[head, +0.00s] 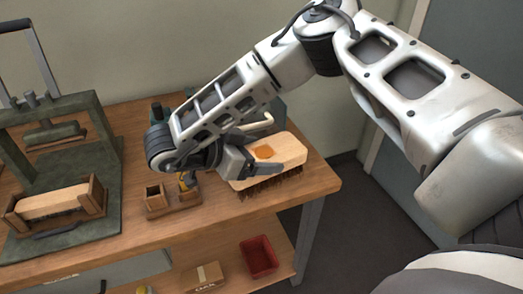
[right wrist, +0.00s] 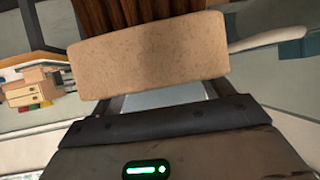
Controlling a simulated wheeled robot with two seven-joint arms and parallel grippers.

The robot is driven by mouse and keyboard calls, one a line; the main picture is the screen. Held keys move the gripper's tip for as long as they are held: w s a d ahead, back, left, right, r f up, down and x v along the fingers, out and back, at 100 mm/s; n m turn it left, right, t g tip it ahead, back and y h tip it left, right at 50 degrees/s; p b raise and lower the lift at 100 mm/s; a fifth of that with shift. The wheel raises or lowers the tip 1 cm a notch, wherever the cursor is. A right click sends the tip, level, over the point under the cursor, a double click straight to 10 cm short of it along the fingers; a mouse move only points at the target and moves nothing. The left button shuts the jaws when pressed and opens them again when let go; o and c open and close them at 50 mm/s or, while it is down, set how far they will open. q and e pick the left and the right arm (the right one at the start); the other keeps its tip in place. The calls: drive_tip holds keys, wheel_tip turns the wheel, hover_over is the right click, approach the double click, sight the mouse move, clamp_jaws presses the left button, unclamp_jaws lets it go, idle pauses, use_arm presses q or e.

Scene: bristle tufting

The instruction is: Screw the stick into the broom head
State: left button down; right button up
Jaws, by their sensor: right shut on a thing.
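The broom head (head: 285,149) is a pale wooden block with dark bristles on its underside and an orange patch on top. It is near the right end of the table. My right gripper (head: 243,164) is shut on it from the left. In the right wrist view the block (right wrist: 150,50) spans the fingers, with brown bristles beyond it. I cannot tell whether the bristles touch the table. A pale rod (head: 258,125), perhaps the stick, shows partly behind my right arm; a pale rod also shows in the right wrist view (right wrist: 270,35). My left gripper is not in view.
A green press frame (head: 112,150) stands at the left, with another brush block (head: 52,201) in a wooden holder. Small wooden boxes (head: 156,200) stand near my gripper. A red bin (head: 259,257) and a carton (head: 207,277) are on the lower shelf. The front table strip is clear.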

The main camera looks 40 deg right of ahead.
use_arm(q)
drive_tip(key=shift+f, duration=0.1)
use_arm(e)
drive_tip(key=s+a+r, duration=0.3)
drive_tip(key=s+a, duration=0.2)
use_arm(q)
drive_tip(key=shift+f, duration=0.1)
use_arm(e)
drive_tip(key=shift+s, duration=0.1)
idle(0.4)
